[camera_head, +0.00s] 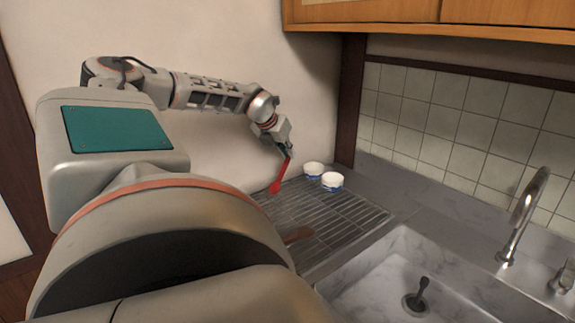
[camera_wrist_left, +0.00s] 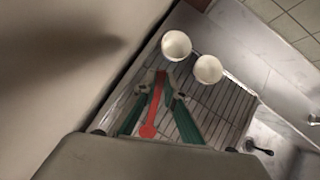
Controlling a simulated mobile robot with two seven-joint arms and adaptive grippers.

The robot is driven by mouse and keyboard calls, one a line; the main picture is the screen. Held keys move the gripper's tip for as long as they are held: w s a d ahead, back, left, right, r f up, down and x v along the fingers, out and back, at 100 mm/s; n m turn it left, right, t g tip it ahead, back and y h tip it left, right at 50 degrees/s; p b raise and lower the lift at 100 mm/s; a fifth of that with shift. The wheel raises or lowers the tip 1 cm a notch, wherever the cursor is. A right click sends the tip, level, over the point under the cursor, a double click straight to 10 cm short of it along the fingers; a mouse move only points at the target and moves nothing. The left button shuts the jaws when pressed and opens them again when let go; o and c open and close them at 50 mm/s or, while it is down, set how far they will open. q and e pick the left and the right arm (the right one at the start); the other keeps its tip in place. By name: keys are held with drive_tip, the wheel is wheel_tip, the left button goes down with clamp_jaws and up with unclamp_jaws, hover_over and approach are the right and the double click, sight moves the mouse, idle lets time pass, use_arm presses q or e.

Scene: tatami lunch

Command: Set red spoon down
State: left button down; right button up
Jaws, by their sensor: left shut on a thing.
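The red spoon (camera_head: 281,175) is held by my left gripper (camera_head: 287,150) over the ribbed draining area (camera_head: 335,215) beside the sink. In the head view it hangs steeply, with its rounded end lowest. In the left wrist view, the spoon (camera_wrist_left: 155,105) lies between the green-sided fingers of my left gripper (camera_wrist_left: 161,90), which are shut on it. Whether the spoon touches the slats cannot be told. My right gripper is not in view.
Two small white and blue cups (camera_head: 332,181) (camera_head: 313,169) stand at the back of the draining area, close to the spoon. A brownish patch (camera_head: 298,235) shows on the slats. The marble sink (camera_head: 370,275) and tap (camera_head: 525,215) are to the right. Bare slats lie in front of the cups.

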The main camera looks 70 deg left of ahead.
sight(286, 161)
use_arm(q)
drive_tip(key=shift+f, duration=2.25)
drive_tip(key=shift+f, duration=0.1)
drive_tip(key=c, duration=2.1)
unclamp_jaws()
drive_tip(key=shift+r, duration=0.2)
drive_tip(key=v, duration=1.2)
drive_tip(key=shift+b, duration=0.4)
drive_tip(key=shift+f, duration=0.1)
